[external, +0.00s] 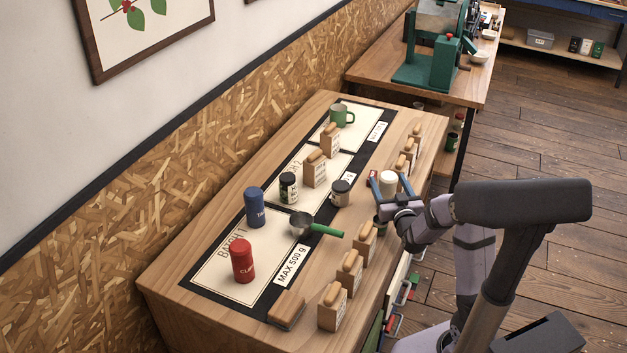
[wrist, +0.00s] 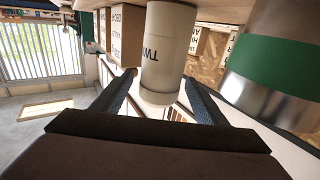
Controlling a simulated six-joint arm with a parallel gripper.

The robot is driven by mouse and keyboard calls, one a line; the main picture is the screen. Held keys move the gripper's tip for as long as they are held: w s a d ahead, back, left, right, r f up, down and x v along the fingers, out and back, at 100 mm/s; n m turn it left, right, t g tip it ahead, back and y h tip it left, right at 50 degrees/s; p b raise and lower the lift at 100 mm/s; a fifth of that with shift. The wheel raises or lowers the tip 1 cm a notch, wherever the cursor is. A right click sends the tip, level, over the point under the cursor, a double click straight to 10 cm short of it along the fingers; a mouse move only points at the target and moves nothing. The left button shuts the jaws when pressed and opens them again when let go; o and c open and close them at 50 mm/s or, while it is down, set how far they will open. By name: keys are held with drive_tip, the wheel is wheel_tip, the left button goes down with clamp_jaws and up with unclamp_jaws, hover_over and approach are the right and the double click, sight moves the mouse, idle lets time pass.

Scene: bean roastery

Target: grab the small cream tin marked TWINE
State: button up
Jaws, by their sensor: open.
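The small cream tin (external: 388,183) stands at the right side of the wooden bench top. In the wrist view the tin (wrist: 168,45) appears inverted, with the letters "TW" showing and the rest of its mark turned out of sight. My gripper (external: 386,176) is open, with one blue finger on each side of the tin. In the wrist view the fingertips of my gripper (wrist: 160,77) flank the lid end of the tin. A narrow gap shows at each side, and no grip is visible.
A green-banded metal cylinder (wrist: 265,65) is close on the right in the wrist view. Wooden-topped blocks line the bench edge, including one nearby (external: 364,243). A dark jar (external: 341,193), a green-handled scoop (external: 326,231), a blue tin (external: 254,207) and a red tin (external: 243,260) stand farther left.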

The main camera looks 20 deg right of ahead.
drive_tip(key=shift+w, duration=0.3)
drive_tip(key=c, duration=1.3)
drive_tip(key=shift+r, duration=0.15)
drive_tip(key=shift+c, duration=0.2)
wheel_tip(320, 180, up, 10)
drive_tip(key=shift+f+p, duration=0.1)
drive_tip(key=shift+p, duration=0.25)
